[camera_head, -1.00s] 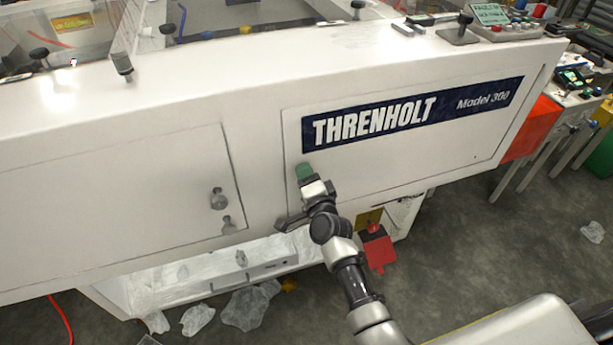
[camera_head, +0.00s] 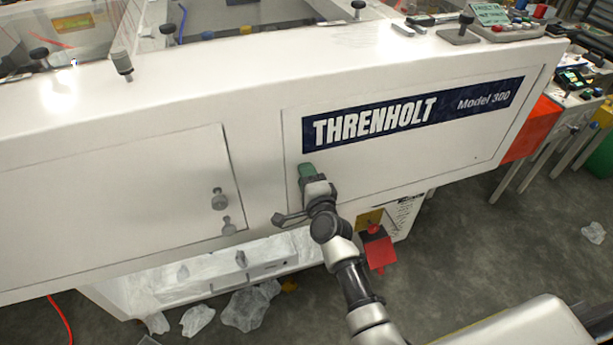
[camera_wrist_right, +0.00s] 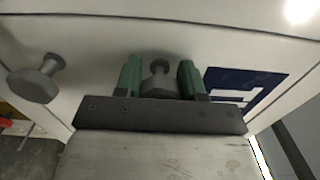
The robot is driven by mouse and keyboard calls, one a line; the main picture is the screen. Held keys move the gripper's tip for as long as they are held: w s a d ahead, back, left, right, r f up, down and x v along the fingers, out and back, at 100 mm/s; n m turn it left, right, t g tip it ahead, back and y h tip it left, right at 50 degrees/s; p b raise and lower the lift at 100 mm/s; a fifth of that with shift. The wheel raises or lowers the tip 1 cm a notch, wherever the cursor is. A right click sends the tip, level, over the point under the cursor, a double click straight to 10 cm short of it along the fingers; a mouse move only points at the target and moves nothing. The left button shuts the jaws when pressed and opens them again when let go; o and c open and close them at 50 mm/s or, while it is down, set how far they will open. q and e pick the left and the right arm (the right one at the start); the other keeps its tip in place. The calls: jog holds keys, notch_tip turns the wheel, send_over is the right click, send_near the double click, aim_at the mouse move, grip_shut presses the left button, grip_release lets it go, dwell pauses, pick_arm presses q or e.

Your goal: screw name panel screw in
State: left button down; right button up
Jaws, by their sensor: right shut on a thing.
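The name panel (camera_head: 400,160) is a white panel on the front of the machine with a dark blue THRENHOLT Model 300 label (camera_head: 410,115). My right gripper (camera_head: 306,172) is at the panel's left edge, below the label's left end. In the right wrist view, its green fingers (camera_wrist_right: 158,78) stand on both sides of a grey screw (camera_wrist_right: 159,82) and are shut on it. In the head view the fingers hide this screw. How deep the screw sits cannot be told. My left gripper is not in view.
Two grey knobs (camera_head: 219,200) stand out from the door panel to the left; a knob (camera_wrist_right: 35,80) also shows left of the fingers in the wrist view. A red box (camera_head: 378,250) hangs below the panel. Crumpled plastic lies on the floor.

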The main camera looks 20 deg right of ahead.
jog(key=o, duration=0.9)
jog(key=shift+o, duration=0.2)
jog(key=s, duration=1.1)
jog(key=shift+d+b, duration=0.15)
jog(key=shift+b, duration=0.2)
jog(key=shift+w+f, duration=0.1)
jog(key=shift+f, duration=0.05)
jog(key=s+a+f+n+g, duration=0.1)
jog(key=s+f+n+g, duration=0.3)
jog(key=f, duration=0.6)
jog(key=s+f+n+g+y, duration=0.15)
jog(key=s+f+n, duration=0.35)
jog(key=f, duration=0.6)
jog(key=s+a+f+n+g, duration=0.15)
jog(key=s+f+g, duration=0.35)
jog(key=f, duration=0.5)
jog(key=s+d+f+n+g, duration=0.2)
jog(key=s+f, duration=0.3)
jog(key=s, duration=0.4)
jog(key=s+d+f+n+g+h, duration=0.1)
jog(key=s+d+f+n, duration=0.3)
jog(key=s, duration=0.5)
jog(key=s+d+f+n+g+h, duration=0.1)
jog(key=s+d+f+n+g, duration=0.1)
jog(key=s+f, duration=0.3)
jog(key=s+n+g, duration=0.1)
jog(key=s, duration=0.3)
jog(key=shift+s+d+f+n, duration=0.3)
jog(key=shift+d+n, duration=0.05)
jog(key=shift+d, duration=0.05)
